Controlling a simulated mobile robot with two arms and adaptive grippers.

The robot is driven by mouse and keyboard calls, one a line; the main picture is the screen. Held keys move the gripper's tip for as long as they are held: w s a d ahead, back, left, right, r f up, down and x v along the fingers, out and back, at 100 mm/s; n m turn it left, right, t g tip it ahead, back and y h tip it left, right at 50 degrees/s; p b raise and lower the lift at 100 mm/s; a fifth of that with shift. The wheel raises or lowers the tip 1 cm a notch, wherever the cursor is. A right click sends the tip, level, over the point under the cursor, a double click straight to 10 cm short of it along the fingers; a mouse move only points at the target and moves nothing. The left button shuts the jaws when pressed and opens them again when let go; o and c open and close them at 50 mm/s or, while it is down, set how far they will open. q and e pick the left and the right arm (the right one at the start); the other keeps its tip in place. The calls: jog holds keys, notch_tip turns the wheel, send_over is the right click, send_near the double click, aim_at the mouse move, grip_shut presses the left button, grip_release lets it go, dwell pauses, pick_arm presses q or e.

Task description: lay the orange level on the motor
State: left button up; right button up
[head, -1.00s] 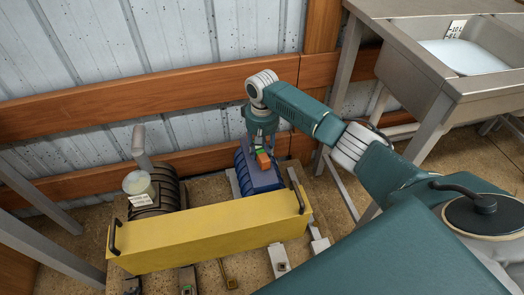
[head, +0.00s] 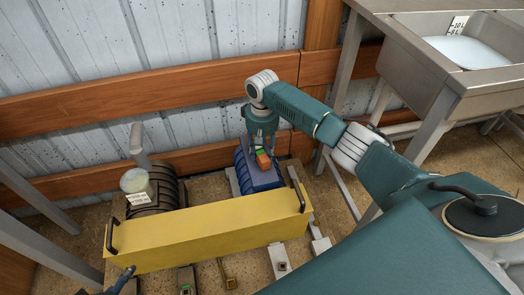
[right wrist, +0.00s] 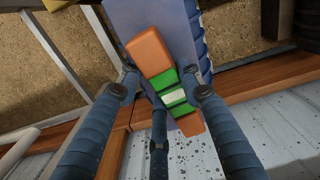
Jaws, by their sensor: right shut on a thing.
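The orange level (head: 263,160), a short bar with green and white bands in its middle, shows lengthwise in the right wrist view (right wrist: 168,85). My right gripper (head: 262,148) is shut on it around the banded middle, and the fingers also show in the right wrist view (right wrist: 163,92). The blue motor (head: 244,176) with ribbed sides lies directly below; its flat top (right wrist: 165,20) shows behind the level. I cannot tell whether the level touches it. A dark blue tip (head: 122,278), seemingly my left gripper, shows at the lower left; its jaws are not readable.
A long yellow cover (head: 205,232) with black handles stands in front of the motor. A dark ribbed cylinder (head: 165,188) with a pale pipe is left of it. Wooden rails and a metal wall are behind; a steel sink (head: 450,85) stands at right.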

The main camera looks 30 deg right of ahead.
jog(key=shift+f, duration=0.4)
jog(key=o, duration=1.3)
